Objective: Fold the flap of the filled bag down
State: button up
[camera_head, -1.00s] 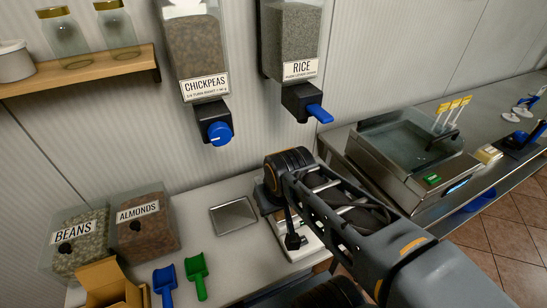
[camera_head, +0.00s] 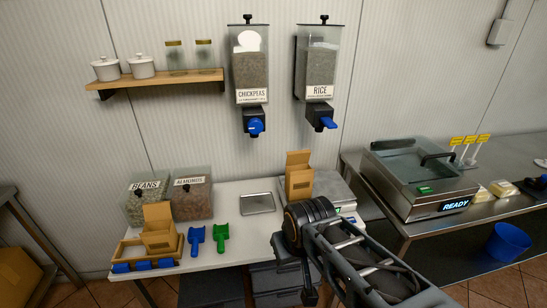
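A brown paper bag (camera_head: 299,184) stands upright on the scale (camera_head: 330,190) at the right of the white table. Its flap (camera_head: 298,158) stands up at the top. Whether it is filled cannot be seen from here. A second brown bag (camera_head: 160,236) stands with its flap up in a wooden tray (camera_head: 130,252) at the left. My arm reaches in from the lower right, and its dark wrist lies just in front of and below the bag on the scale. My gripper's fingers do not show.
The chickpeas dispenser (camera_head: 250,75) and rice dispenser (camera_head: 318,68) hang on the wall above the table. Bins of beans (camera_head: 146,206) and almonds (camera_head: 191,204), a blue scoop (camera_head: 196,238), a green scoop (camera_head: 220,238) and a metal plate (camera_head: 257,203) are on the table.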

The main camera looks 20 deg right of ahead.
aim_at(300, 156)
jog(key=u, duration=1.1)
jog(key=i, duration=1.15)
jog(key=z, duration=1.15)
